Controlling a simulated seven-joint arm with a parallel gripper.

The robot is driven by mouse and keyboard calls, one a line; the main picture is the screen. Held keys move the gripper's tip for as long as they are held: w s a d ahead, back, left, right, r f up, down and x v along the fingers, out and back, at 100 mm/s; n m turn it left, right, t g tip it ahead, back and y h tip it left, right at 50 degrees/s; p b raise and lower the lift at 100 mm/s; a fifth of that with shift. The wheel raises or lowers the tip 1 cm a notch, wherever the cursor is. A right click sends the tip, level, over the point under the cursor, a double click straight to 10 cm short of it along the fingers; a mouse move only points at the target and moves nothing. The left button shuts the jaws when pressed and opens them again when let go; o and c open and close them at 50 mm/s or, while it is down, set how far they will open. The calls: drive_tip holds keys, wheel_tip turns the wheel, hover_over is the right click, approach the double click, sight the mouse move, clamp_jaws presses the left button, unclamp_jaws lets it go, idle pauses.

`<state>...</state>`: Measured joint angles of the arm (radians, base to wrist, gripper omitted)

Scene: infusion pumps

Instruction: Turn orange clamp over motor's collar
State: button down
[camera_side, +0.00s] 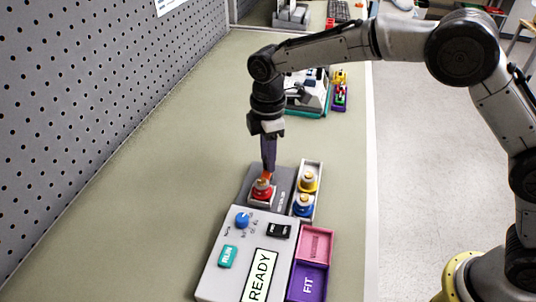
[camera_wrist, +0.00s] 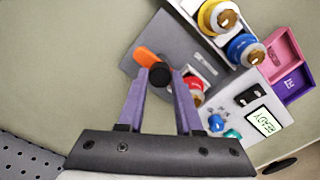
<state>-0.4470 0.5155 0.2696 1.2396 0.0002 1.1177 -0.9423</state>
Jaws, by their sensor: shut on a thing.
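The orange clamp (camera_side: 264,178) is at the top of the red motor (camera_side: 262,192), which sits in the grey pump body. In the wrist view the clamp (camera_wrist: 147,57) is an orange arm reaching up and left from a dark round part between my fingertips. My gripper (camera_side: 268,170) points down from above, its purple fingers closed on the clamp. The fingers of my gripper (camera_wrist: 160,80) also show in the wrist view, with the red motor (camera_wrist: 195,90) partly hidden behind the right one. The motor's collar is mostly hidden, and I cannot tell whether the clamp lies over it.
A tray (camera_side: 317,169) beside the motor holds a yellow motor (camera_side: 308,182) and a blue motor (camera_side: 303,204). The panel screen (camera_side: 260,276) reads READY. Pink (camera_side: 316,244) and purple (camera_side: 308,282) bins adjoin it. A pegboard (camera_side: 100,100) stands left; bench between is clear.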

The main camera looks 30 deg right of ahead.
drive_tip(key=c, duration=0.6)
unclamp_jaws()
wheel_tip(320, 180, up, 14)
drive_tip(key=shift+f, duration=0.1)
